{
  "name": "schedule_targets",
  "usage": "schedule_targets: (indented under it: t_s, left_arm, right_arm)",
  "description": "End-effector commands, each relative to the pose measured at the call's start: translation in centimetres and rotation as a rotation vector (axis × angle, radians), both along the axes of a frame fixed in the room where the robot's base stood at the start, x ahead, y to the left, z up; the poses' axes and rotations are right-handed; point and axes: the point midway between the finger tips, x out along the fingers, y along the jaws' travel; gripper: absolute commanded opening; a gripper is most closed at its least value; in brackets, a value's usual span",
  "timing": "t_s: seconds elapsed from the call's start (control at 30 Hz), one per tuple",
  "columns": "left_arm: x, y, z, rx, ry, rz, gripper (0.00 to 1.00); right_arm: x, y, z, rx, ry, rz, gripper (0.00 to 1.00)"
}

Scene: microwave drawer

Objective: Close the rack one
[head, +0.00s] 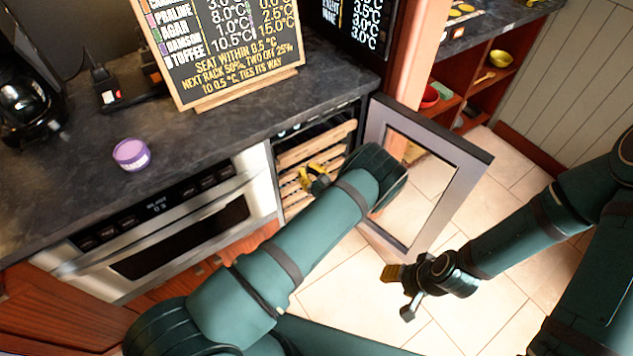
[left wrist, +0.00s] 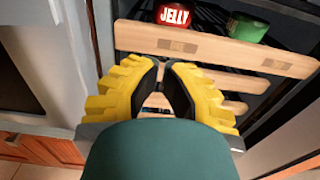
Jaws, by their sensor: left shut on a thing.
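An open cooler holds several wooden-fronted racks (head: 305,150) below the counter. The left wrist view shows an upper rack front (left wrist: 215,50) with a red JELLY jar (left wrist: 174,16) and a green-lidded item (left wrist: 249,27) behind it. Which rack is rack one is not marked. My left gripper (head: 312,178) is at the rack fronts in the cooler. Its yellow fingers (left wrist: 162,72) are closed at the lower edge of the upper rack front; the exact contact is partly hidden. My right gripper (head: 398,291) is open and empty, low over the floor.
The cooler's glass door (head: 474,153) stands open to the right, beside my left arm. An oven (head: 180,220) is left of the cooler. The counter (head: 205,130) carries a menu board (head: 225,50) and a purple-lidded jar (head: 131,154). Tiled floor (head: 350,285) is clear.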

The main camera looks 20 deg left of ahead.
Motion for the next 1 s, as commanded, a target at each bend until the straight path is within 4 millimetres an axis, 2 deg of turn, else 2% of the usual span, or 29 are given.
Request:
schedule_targets:
  t_s: [0.1, 0.23, 0.4, 0.8, 1.0]
  left_arm:
    - [1.2, 1.7, -0.1, -0.001, -0.001, 0.003, 0.0]
    - [2.2, 2.9, 0.0, 0.0, 0.0, 0.002, 0.0]
    - [2.8, 3.6, 0.0, 0.0, 0.0, 0.0, 0.0]
    - [3.0, 3.9, 0.0, 0.0, 0.0, 0.0, 0.0]
    - [4.8, 6.3, -0.4, 0.001, -0.002, 0.002, 0.0]
  right_arm:
    - [0.0, 0.0, -0.3, 0.0, 0.0, 0.001, 0.47]
    - [0.0, 0.0, -0.4, 0.0, -0.001, 0.001, 0.47]
    - [0.1, 0.0, -0.5, 0.0, -0.002, 0.0, 0.47]
    - [0.1, 0.0, -0.7, 0.0, -0.002, 0.0, 0.47]
    - [0.4, 0.0, -2.6, -0.001, -0.01, -0.002, 0.47]
